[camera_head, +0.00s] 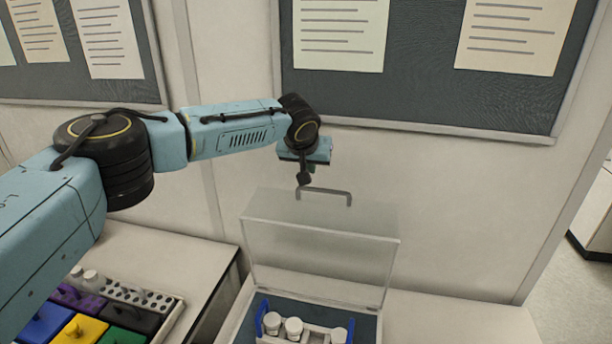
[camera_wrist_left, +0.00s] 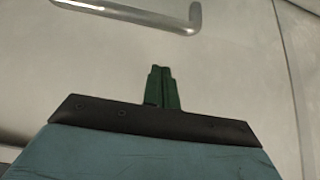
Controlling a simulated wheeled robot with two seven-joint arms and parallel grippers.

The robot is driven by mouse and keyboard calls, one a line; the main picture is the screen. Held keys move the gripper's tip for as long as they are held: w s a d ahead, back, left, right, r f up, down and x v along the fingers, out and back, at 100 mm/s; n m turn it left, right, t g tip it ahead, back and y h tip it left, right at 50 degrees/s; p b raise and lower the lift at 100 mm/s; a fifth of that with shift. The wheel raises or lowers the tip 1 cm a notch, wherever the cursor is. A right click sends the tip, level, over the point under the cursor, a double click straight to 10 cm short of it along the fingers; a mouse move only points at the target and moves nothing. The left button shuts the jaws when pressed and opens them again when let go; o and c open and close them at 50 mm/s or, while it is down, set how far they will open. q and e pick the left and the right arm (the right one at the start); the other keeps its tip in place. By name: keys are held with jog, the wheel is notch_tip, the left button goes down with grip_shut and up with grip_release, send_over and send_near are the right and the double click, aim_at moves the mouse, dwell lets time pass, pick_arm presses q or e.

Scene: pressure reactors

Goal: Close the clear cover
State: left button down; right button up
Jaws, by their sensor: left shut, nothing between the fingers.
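The clear cover (camera_head: 320,250) stands raised, tilted up at the back of a white box (camera_head: 240,312) in the head view. Its metal handle (camera_head: 324,190) runs along the cover's upper edge. The handle also shows at the top of the left wrist view (camera_wrist_left: 150,14). My left gripper (camera_head: 304,180) is near the left end of the handle in the head view. In the left wrist view its green fingers (camera_wrist_left: 162,88) are together and empty, with the handle apart from them in the picture. My right gripper is in neither view.
Inside the box are white-capped bottles (camera_head: 293,328) in a rack with blue ends. At the lower left, a tray holds coloured blocks (camera_head: 80,330) and a perforated rack (camera_head: 140,295). A wall with notice boards (camera_head: 430,90) stands behind the cover.

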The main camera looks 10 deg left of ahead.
pick_arm(q)
jog(key=shift+s+f, duration=0.2)
jog(key=shift+s, duration=0.4)
jog(key=shift+s+f, duration=0.2)
jog(key=shift+s, duration=0.4)
jog(key=shift+s+f+p, duration=0.25)
jog(key=shift+s+p, duration=0.1)
jog(key=shift+s, duration=0.3)
